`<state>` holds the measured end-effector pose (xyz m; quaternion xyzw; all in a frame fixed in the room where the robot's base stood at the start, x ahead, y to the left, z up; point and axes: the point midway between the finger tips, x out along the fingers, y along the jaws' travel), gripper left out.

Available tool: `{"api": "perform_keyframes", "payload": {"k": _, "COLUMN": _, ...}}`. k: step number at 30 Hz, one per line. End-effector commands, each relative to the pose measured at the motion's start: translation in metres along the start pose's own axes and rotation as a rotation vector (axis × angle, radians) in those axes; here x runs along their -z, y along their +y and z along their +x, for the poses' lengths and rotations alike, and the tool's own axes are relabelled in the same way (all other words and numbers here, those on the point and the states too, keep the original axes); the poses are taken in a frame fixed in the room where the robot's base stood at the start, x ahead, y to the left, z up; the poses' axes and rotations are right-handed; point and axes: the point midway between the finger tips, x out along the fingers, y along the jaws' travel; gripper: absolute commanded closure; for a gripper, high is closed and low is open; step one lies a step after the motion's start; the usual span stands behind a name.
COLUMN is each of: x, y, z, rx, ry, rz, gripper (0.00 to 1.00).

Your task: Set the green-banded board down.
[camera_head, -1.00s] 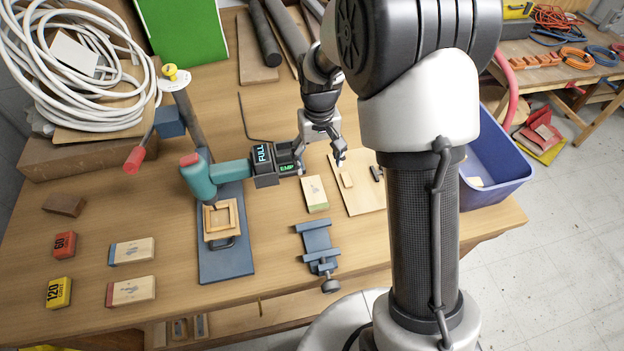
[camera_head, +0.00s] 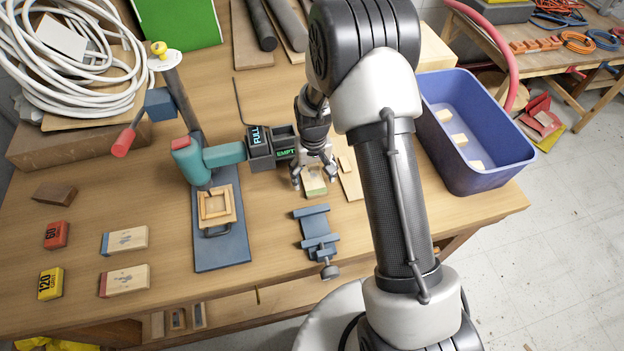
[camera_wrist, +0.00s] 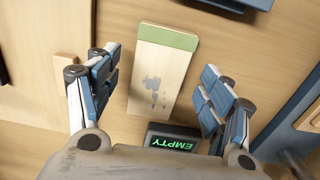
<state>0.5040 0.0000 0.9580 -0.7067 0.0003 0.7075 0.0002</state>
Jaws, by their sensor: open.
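The green-banded board (camera_wrist: 163,80) is a pale wooden block with a green strip at one end and grey smudges on its face. It lies flat on the workbench, and in the head view (camera_head: 314,184) it is partly covered by my gripper. My gripper (camera_head: 312,180) is over it. In the wrist view my gripper (camera_wrist: 158,85) is open, with one finger on each side of the board and a visible gap to each. Whether the fingertips touch the bench cannot be told.
An EMPTY-labelled dark bin (camera_head: 285,150) stands close beside the board. A blue clamp (camera_head: 316,236) lies in front of it, and a teal press (camera_head: 205,165) stands to the left. A blue tub (camera_head: 455,165) holds several small blocks. Red- and blue-banded boards (camera_head: 125,280) lie at left.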

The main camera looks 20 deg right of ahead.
Motion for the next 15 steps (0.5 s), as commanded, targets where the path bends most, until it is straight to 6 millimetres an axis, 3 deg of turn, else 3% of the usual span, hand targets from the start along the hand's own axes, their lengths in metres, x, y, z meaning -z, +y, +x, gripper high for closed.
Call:
{"api": "perform_keyframes", "payload": {"k": 3, "x": -0.0003, "y": 0.0002, "z": 0.0118, "rx": 0.0, "ry": -0.001, "rz": 0.0, "gripper": 0.27}}
{"api": "perform_keyframes", "payload": {"k": 11, "x": -0.0001, "y": 0.0003, "z": 0.013, "rx": 0.0, "ry": 0.001, "rz": 0.0, "gripper": 0.27}}
{"api": "perform_keyframes", "payload": {"k": 15, "x": -0.0001, "y": 0.0003, "z": 0.0129, "rx": 0.0, "ry": 0.001, "rz": 0.0, "gripper": 0.36}}
